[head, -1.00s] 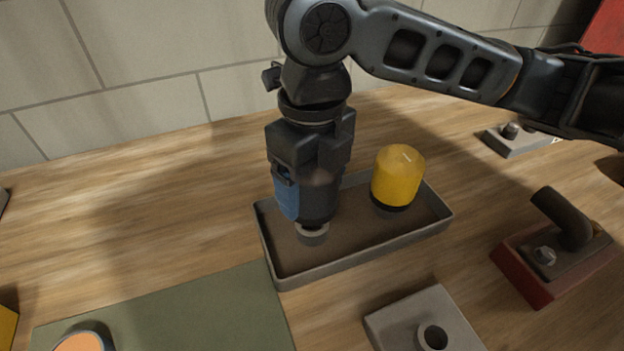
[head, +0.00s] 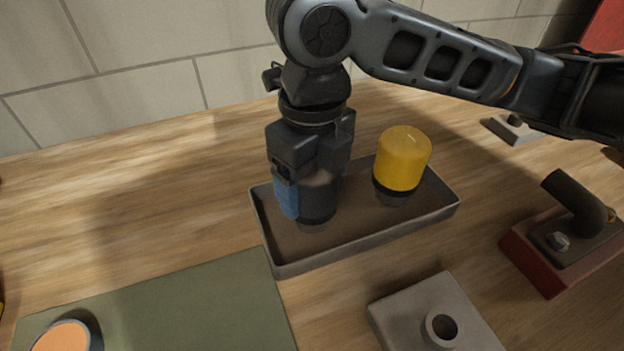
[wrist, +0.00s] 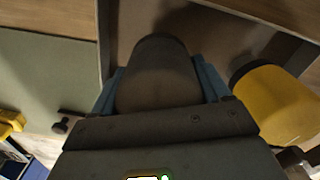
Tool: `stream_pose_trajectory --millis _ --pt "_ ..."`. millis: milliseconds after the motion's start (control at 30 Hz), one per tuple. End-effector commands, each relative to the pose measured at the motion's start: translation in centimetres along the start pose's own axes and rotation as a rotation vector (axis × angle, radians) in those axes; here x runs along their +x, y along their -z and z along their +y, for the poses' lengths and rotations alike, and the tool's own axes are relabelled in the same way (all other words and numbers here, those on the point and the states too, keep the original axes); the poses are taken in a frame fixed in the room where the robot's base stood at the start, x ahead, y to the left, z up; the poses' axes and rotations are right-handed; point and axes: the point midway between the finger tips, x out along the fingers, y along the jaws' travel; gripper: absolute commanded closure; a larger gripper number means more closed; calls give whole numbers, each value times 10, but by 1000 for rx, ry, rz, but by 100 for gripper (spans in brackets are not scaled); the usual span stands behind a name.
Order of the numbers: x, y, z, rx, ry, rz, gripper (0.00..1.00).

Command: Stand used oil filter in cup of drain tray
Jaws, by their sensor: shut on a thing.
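The used oil filter, a dark grey cylinder (head: 320,203), is upright between the blue fingers of my gripper (head: 304,196). It also shows between both fingers in the wrist view (wrist: 155,80). The drain tray (head: 362,238) is a shallow grey rectangular tray on the bench. A short grey cup (head: 313,227) in its left part is directly under the filter and mostly covered by it. The filter's lower end is at the cup's rim; I cannot tell how far it is inside. A yellow filter (head: 402,158) stands upright in the tray's right part, with a dark lower end.
A grey block with a hollow post (head: 443,327) is in front of the tray. A red base with a dark bent pipe (head: 560,240) is at right. A green mat (head: 190,305) with an orange-topped round part (head: 65,338) is at front left. The bench left of the tray is clear.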

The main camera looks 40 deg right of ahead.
Motion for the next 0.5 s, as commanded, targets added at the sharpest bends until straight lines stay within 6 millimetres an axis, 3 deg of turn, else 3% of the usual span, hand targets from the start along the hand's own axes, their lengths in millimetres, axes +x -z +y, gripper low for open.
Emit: stream_pose_trajectory --millis 100,133,367,500 --pt "0 0 0 0 0 -1 58" --pt "0 0 0 0 0 -1 21" --pt "0 0 0 0 0 0 0" --pt "0 0 0 0 0 0 0"
